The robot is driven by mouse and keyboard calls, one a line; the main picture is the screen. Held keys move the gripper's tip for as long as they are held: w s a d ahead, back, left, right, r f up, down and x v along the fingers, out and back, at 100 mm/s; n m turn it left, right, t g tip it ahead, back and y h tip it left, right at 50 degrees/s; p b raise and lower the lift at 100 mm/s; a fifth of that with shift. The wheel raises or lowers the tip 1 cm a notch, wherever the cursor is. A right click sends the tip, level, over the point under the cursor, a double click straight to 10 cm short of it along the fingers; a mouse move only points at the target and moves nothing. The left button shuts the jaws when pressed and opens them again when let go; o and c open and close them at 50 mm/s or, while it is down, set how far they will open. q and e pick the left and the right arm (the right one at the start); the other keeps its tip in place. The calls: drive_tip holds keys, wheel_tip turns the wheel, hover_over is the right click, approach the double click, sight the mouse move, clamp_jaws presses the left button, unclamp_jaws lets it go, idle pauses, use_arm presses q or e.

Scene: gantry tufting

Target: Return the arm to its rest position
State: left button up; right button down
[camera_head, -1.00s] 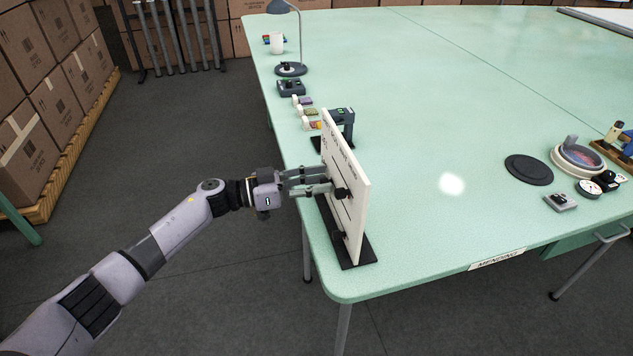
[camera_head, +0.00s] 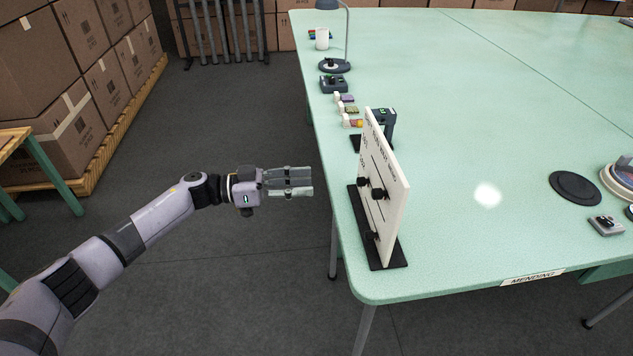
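My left gripper (camera_head: 300,181) is off the left side of the table, above the floor, with its fingers pointing right. Its fingers lie close together from this angle, and I cannot tell whether they are open or shut. No object shows held in it. A clear gap separates it from the white upright board (camera_head: 392,200) with black knobs, which stands on a black base at the table's near left corner. My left arm reaches in from the lower left. My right gripper is not in view.
The green table (camera_head: 470,150) fills the right, with its left edge near the gripper. Small blocks, a lamp (camera_head: 347,40) and a white cup (camera_head: 322,38) line that edge. Boxes (camera_head: 60,130) on a pallet stand left. The floor around my arm is clear.

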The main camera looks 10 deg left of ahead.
use_arm(q)
drive_tip(key=shift+a, duration=0.1)
idle(0.4)
drive_tip(key=a+f+n+t+y+p, duration=0.1)
drive_tip(key=a+f+n+t+y, duration=0.15)
drive_tip(key=f, duration=0.65)
drive_tip(key=a+f+n+t+y, duration=0.2)
drive_tip(key=f+n+t+y, duration=0.15)
drive_tip(key=f, duration=0.45)
drive_tip(key=a+f+n+t+y+p, duration=0.1)
drive_tip(key=a+f+n+t+y, duration=0.2)
drive_tip(key=f, duration=0.6)
drive_tip(key=s+a+f+n+g+y, duration=0.15)
drive_tip(key=s+f+y, duration=0.25)
drive_tip(key=s+f, duration=0.45)
drive_tip(key=s+a+f+g+y, duration=0.2)
drive_tip(key=s+f+g+y, duration=0.3)
drive_tip(key=s+f, duration=1.35)
drive_tip(key=s+d+f+g, duration=0.1)
drive_tip(key=s+f+g, duration=0.1)
drive_tip(key=s, duration=1)
drive_tip(key=s+d+f+g+p, duration=0.1)
drive_tip(key=s+g, duration=0.3)
drive_tip(key=s, duration=0.9)
drive_tip(key=shift+s+f+h, duration=0.2)
drive_tip(key=shift+f+h, duration=0.1)
drive_tip(key=shift+f, duration=0.1)
